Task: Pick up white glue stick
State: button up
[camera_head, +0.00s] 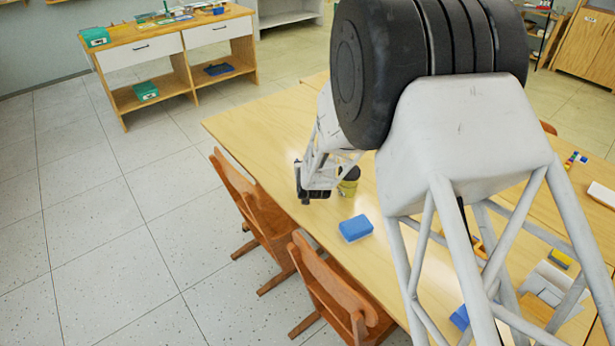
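I cannot make out a white glue stick in this view; my arm hides much of the table (250,125). My gripper (303,192) is dark and small in the picture, at the left edge of the wooden table. Its fingers are too small to tell whether they are open or shut, and I see nothing clearly held in it.
A blue box (355,228) lies nearer the camera. Wooden chairs (335,295) line the table's left side. The table's far left part looks clear. A white object (602,195) lies far right.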

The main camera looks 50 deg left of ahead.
jog(key=c, duration=1)
jog(key=shift+c, duration=0.2)
jog(key=shift+r, duration=0.1)
jog(key=shift+r, duration=0.85)
jog(key=shift+s+d+r, duration=0.1)
jog(key=shift+d+r, duration=0.05)
jog(key=shift+r, duration=0.75)
jog(key=s+d, duration=0.4)
jog(key=d, duration=0.2)
jog(key=s+d+r, duration=0.1)
jog(key=s+d, duration=0.2)
jog(key=d, duration=0.4)
jog(key=shift+s+d+r, duration=0.15)
jog(key=shift+s+d, duration=0.15)
jog(key=shift+s, duration=0.05)
